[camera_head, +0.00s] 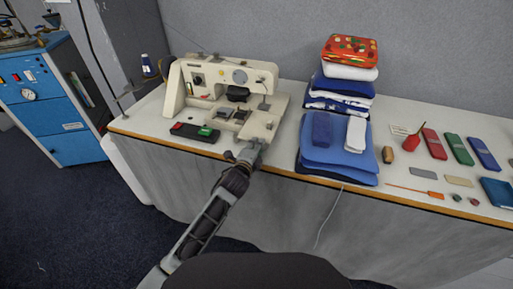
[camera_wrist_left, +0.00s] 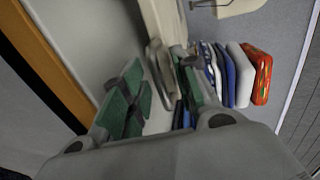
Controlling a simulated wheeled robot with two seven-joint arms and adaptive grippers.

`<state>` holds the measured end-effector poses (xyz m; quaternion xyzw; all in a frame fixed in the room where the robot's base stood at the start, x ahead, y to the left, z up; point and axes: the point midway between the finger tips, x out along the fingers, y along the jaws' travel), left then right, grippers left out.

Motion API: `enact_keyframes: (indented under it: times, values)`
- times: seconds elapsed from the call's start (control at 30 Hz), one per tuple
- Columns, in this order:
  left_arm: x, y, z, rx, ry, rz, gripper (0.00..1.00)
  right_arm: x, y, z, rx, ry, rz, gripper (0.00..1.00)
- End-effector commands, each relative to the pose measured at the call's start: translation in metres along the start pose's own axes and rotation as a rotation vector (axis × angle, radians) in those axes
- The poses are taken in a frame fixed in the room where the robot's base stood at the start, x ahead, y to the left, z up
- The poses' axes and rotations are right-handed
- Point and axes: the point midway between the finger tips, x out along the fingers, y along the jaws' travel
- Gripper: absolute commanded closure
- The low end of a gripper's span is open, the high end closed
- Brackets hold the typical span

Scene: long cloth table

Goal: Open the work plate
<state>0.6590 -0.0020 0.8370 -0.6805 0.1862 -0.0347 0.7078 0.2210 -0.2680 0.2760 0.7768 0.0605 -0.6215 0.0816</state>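A cream sewing machine (camera_head: 222,85) stands on the long table at the left. Its pale flat work plate (camera_head: 262,125) lies at the right end of its base, under the needle area. My left gripper (camera_head: 251,154) is at the front right edge of that base, close to the work plate. In the left wrist view my left gripper (camera_wrist_left: 160,88) has its two green-padded fingers apart, with a cream edge (camera_wrist_left: 158,62) showing between and beyond the tips. I cannot tell whether the fingers touch it. My right gripper is not in view.
A black foot pedal (camera_head: 195,132) lies left of my gripper. Stacked folded cloths (camera_head: 338,150) stand close on the right, with an orange patterned tin (camera_head: 349,50) on top. Small tools and coloured cases (camera_head: 458,149) lie farther right. A blue cabinet (camera_head: 50,100) stands left.

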Motion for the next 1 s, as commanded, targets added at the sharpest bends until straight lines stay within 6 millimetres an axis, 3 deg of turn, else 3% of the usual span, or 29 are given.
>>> enact_keyframes:
  times: [0.03,0.27,1.0]
  values:
    - [-0.0001,-0.0001,0.0,0.0,0.0,0.0,0.7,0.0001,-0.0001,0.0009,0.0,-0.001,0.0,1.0]
    - [-0.0001,0.0003,0.0001,0.0,0.0,0.001,1.0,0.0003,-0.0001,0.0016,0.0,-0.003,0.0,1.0]
    - [-0.0035,0.0002,0.0062,0.006,0.012,0.001,1.0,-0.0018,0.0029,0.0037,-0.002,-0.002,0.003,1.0]
